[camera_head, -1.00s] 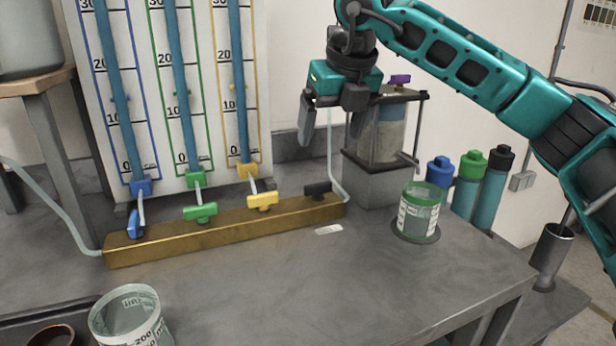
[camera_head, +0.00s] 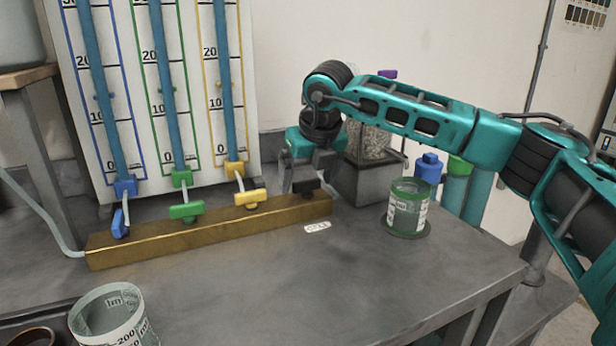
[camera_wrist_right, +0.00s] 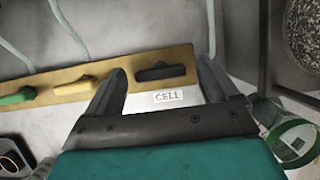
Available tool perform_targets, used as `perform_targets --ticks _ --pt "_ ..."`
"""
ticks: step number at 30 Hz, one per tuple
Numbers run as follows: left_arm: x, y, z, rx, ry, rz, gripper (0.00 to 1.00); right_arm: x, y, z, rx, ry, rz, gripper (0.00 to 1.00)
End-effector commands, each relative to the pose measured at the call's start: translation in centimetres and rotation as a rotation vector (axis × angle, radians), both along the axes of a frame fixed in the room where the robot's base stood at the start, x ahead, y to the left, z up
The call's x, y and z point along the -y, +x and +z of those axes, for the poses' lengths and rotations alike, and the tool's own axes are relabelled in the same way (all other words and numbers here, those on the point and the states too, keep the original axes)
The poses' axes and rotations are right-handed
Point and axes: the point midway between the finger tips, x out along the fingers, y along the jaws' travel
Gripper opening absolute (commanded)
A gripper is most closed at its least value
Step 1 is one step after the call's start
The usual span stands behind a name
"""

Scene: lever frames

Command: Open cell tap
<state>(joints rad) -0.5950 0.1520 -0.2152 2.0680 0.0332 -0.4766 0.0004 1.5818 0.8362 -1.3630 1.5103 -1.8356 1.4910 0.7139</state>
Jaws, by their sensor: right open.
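The black cell tap (camera_head: 306,188) sits at the right end of a brass manifold bar (camera_head: 210,233), its handle lying along the bar. It also shows in the right wrist view (camera_wrist_right: 160,72), with the CELL label (camera_wrist_right: 168,97) on the bench in front of it. My right gripper (camera_head: 302,183) is open and empty, pointing down close over this tap. In the wrist view its fingertips (camera_wrist_right: 161,72) lie to either side of the black handle. I cannot tell whether they touch it. My left gripper is not in view.
Yellow (camera_head: 250,198), green (camera_head: 186,211) and blue (camera_head: 120,223) taps line the bar to the left, below graduated tubes. A green-rimmed jar (camera_head: 408,210) and a grey box (camera_head: 365,183) stand right of the gripper.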

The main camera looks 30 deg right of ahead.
Motion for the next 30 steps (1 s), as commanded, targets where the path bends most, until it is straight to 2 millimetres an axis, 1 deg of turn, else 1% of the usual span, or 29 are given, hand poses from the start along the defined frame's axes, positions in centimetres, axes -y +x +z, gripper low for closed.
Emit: perform_targets --ticks 5,23,30 --pt "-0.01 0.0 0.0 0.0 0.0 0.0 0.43 -0.01 0.0 -0.01 0.0 0.0 0.0 0.87" --pt "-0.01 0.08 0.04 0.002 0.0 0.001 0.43 0.0 -0.01 0.03 0.0 0.0 0.0 0.31" --pt "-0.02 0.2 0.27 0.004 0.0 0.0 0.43 0.05 -0.01 0.08 0.0 0.001 0.024 0.31"
